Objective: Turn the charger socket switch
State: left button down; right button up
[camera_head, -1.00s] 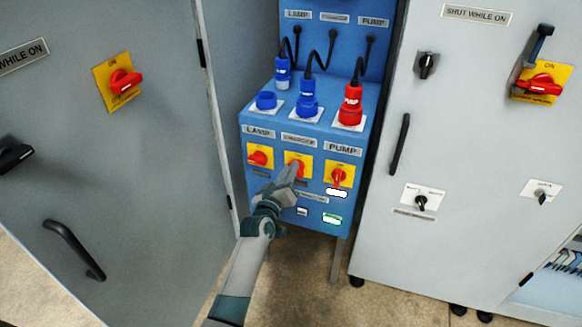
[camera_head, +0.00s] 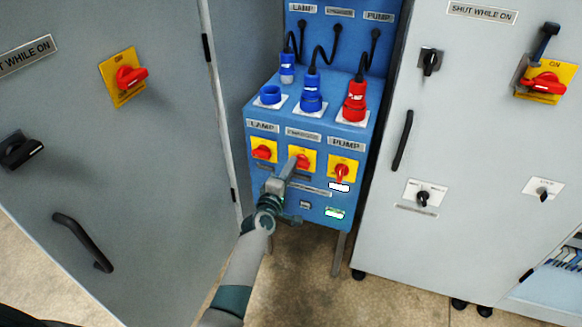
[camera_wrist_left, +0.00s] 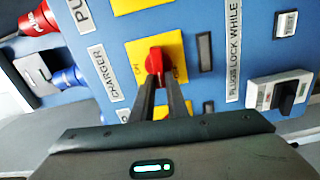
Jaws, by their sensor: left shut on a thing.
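The charger socket switch is a red knob on a yellow plate, in the middle of a row of three on the blue panel. In the head view its yellow plate (camera_head: 308,153) shows above and to the right of my left gripper (camera_head: 291,165). In the left wrist view the red knob (camera_wrist_left: 154,62) sits beside the CHARGER label (camera_wrist_left: 105,78). My left gripper (camera_wrist_left: 158,82) has its two dark fingers closed on the knob's sides. The fingers hide part of the knob and plate. My right gripper is not in view.
The lamp switch (camera_head: 263,151) and pump switch (camera_head: 342,172) flank the charger switch closely. Blue and red plugs (camera_head: 354,102) with cables stand on the sloped panel above. Grey cabinet doors (camera_head: 150,200) stand to the left and right.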

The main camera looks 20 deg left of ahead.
pick_arm(q)
jog(key=shift+f+n, duration=0.1)
jog(key=shift+n, duration=0.4)
jog(key=c, duration=1.7)
grip_release()
jog(key=shift+c, duration=0.2)
jog(key=shift+s, duration=0.1)
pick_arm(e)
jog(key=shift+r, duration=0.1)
pick_arm(q)
jog(key=s, duration=1.7)
jog(key=shift+a, duration=0.3)
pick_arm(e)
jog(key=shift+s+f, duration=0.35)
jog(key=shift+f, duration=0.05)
pick_arm(q)
jog(key=shift+s, duration=0.1)
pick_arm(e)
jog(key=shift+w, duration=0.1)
